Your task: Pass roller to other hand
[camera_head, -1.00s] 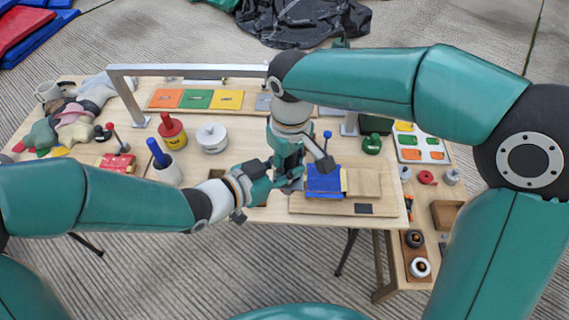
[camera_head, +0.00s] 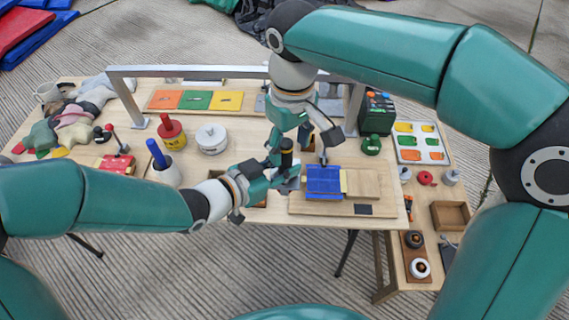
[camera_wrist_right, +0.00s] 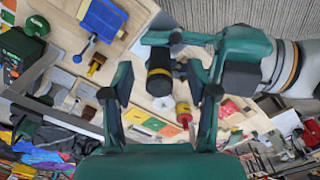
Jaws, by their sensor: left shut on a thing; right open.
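The roller (camera_head: 287,155) shows as an upright black cylinder with a yellow-orange band. My left gripper (camera_head: 288,180) is shut on its lower part, above the table's near middle. In the right wrist view the roller (camera_wrist_right: 160,72) lies across the gap ahead of my right fingers, with my left gripper (camera_wrist_right: 190,60) behind it. My right gripper (camera_head: 298,140) is open over the roller from above and behind; its spread fingers also show in the wrist view (camera_wrist_right: 165,88). I see no clear contact between the right fingers and the roller.
A white pot (camera_head: 211,139) and a red-topped pot (camera_head: 172,133) stand to the left.

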